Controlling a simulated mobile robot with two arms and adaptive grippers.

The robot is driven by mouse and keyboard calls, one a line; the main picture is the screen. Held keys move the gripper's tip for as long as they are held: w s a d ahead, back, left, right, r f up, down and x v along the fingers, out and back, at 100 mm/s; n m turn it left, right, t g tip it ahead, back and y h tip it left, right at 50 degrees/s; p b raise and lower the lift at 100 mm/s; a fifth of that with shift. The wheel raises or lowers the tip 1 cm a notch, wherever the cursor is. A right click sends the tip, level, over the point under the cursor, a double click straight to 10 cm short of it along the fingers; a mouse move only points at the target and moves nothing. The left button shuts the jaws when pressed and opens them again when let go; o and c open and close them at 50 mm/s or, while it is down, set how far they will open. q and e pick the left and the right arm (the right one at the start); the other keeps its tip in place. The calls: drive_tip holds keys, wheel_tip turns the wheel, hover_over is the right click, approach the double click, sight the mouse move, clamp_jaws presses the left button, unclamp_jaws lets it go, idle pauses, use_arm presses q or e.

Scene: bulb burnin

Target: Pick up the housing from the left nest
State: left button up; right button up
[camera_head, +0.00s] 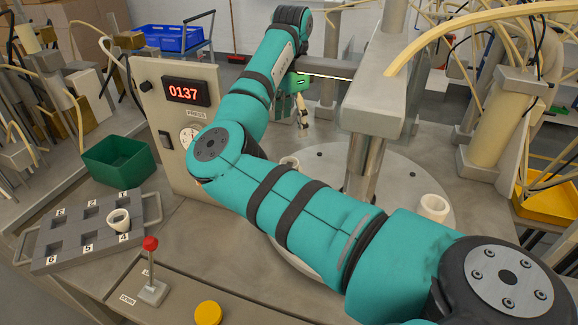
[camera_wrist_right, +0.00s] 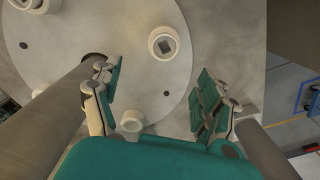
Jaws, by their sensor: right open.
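A white ring-shaped housing (camera_head: 290,162) shows partly behind my right arm, on the left side of the round plate (camera_head: 400,172). Another white housing (camera_head: 433,208) stands on the plate's right side. My right gripper (camera_head: 301,112) is beyond the left one, partly hidden by my arm. That view shows a white housing with a square opening (camera_wrist_right: 165,42), a second near the gripper's palm (camera_wrist_right: 130,120) and a third at the top left edge (camera_wrist_right: 30,3). I cannot match these to nests. My left gripper is out of view.
A grey numbered tray (camera_head: 75,255) holds a white ring (camera_head: 118,220). A green bin (camera_head: 120,160), a panel reading 0137 (camera_head: 187,91) and a red-knobbed lever (camera_head: 150,270) stand at left. A press column (camera_head: 365,160) rises close right of the gripper.

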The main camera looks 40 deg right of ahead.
hover_over(289, 158)
drive_tip(key=s+a, duration=0.1)
drive_tip(key=s, duration=0.1)
wheel_tip(289, 158, down, 8)
drive_tip(key=shift+s+a+r+p, duration=0.1)
drive_tip(key=shift+s+a+p, duration=0.05)
drive_tip(key=shift+p, duration=0.3)
drive_tip(key=shift+f, duration=0.2)
drive_tip(key=f, duration=0.2)
drive_tip(key=f+p, duration=0.1)
drive_tip(key=f, duration=0.1)
drive_tip(key=shift+w+a, duration=0.2)
drive_tip(key=shift+w, duration=0.15)
drive_tip(key=shift+f, duration=0.65)
drive_tip(key=shift+c, duration=0.8)
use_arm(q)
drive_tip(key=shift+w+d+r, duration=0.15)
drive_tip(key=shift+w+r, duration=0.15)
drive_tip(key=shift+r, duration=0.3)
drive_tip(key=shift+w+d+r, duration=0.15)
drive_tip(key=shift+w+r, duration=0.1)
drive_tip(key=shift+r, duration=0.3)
use_arm(e)
drive_tip(key=c, duration=0.9)
